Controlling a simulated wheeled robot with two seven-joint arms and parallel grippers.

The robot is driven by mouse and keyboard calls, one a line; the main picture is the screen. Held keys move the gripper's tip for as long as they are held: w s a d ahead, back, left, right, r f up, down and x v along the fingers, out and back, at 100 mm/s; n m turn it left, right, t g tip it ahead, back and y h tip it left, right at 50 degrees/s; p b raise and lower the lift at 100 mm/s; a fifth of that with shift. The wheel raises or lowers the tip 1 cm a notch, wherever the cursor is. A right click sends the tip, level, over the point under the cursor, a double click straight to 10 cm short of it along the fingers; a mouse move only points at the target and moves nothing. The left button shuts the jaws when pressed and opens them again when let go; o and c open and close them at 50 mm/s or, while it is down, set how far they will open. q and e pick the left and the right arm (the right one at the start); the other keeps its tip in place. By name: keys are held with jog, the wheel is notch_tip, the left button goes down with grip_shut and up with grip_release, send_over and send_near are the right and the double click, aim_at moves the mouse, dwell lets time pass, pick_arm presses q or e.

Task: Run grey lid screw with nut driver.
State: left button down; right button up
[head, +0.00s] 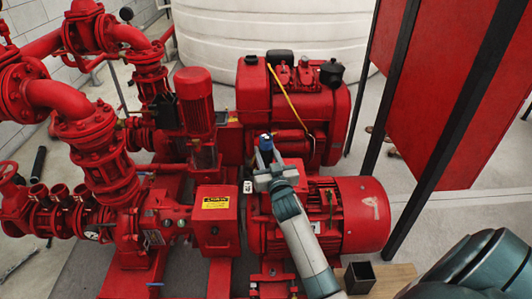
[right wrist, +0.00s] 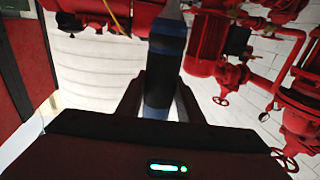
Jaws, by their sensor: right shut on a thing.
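My right gripper (head: 266,160) is above the red motor (head: 360,212) in the head view, its arm coming up from the bottom. It is shut on the nut driver, whose blue handle (head: 266,142) sticks up between the fingers. In the right wrist view the blue and black handle (right wrist: 166,65) stands between the two dark fingers (right wrist: 158,100). The driver's tip is hidden. I cannot make out the grey lid or its screw; the gripper and arm cover part of the motor top. My left gripper is not in view.
A red engine (head: 292,110) stands behind the motor, with red pump pipes (head: 95,150) at the left. A dark open square holder (head: 359,277) sits on a wooden board (head: 392,280) at the front. A red panel (head: 440,95) on black posts stands at the right.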

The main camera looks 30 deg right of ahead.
aim_at(266, 138)
jog(key=shift+f+p, duration=0.35)
jog(key=shift+p, duration=0.65)
dwell(3.3)
jog(key=shift+r, duration=0.15)
jog(key=shift+r+p, duration=0.75)
jog(key=shift+p, duration=0.2)
jog(key=shift+w+r+p, duration=0.1)
jog(key=shift+r+p, duration=2)
jog(key=shift+r, duration=0.35)
